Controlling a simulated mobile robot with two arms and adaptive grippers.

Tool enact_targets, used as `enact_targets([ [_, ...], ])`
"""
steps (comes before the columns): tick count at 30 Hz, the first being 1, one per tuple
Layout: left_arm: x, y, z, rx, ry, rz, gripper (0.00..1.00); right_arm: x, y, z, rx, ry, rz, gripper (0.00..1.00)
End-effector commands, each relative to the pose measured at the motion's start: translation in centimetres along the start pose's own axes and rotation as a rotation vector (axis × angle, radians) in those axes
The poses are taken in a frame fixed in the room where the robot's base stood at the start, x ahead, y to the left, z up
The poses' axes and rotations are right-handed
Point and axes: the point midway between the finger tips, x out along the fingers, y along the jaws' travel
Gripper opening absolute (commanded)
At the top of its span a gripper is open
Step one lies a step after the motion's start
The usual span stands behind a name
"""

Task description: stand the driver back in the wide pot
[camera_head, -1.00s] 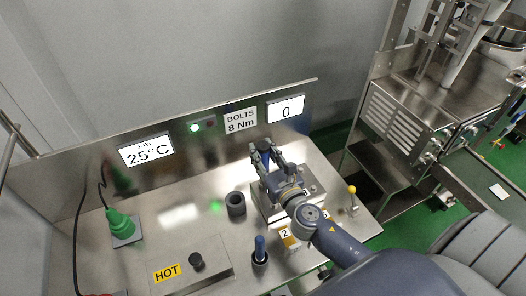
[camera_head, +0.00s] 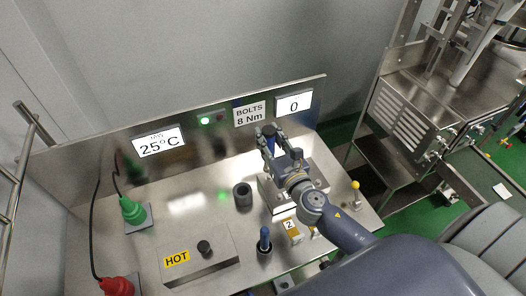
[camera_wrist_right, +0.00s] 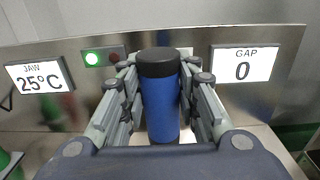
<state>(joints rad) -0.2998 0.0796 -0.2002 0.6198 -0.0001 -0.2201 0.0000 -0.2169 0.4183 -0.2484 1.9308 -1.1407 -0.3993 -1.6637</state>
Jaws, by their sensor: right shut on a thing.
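My right gripper (camera_head: 268,134) is shut on the driver, a blue cylinder with a black top. In the right wrist view the driver (camera_wrist_right: 161,105) stands upright between the two fingers (camera_wrist_right: 160,88); its lower end is hidden. The gripper is above the back of the steel bench, near the upright panel. The wide pot (camera_head: 242,199), a dark round cup, stands on the bench to the left and in front of the gripper. It looks empty. My left gripper is not in view.
A narrower dark pot (camera_head: 264,253) holds another blue-handled tool (camera_head: 264,236). A steel block (camera_head: 316,180) lies under my right arm. A HOT-labelled box (camera_head: 205,262), a green plug (camera_head: 132,210), a red plug (camera_head: 119,287) and a yellow-knobbed lever (camera_head: 355,193) stand around.

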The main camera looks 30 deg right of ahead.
Motion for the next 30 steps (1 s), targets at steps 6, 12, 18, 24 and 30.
enact_targets([
  [6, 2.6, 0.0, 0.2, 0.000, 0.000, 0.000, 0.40, 0.2, 4.6, 0.7, -0.005, -0.023, 0.177, 0.01],
  [12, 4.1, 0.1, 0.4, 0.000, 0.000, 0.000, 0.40, -0.8, 8.3, 0.7, -0.007, -0.007, 0.325, 0.01],
  [18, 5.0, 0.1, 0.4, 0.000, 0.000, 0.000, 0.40, -1.4, 9.4, -1.2, -0.004, 0.008, 0.370, 0.01],
  [24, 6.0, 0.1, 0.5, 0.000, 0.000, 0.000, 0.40, -1.3, 9.4, -4.5, -0.004, 0.008, 0.369, 0.01],
  [30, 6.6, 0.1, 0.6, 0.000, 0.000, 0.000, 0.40, -1.3, 9.4, -5.9, -0.004, 0.006, 0.370, 0.01],
])
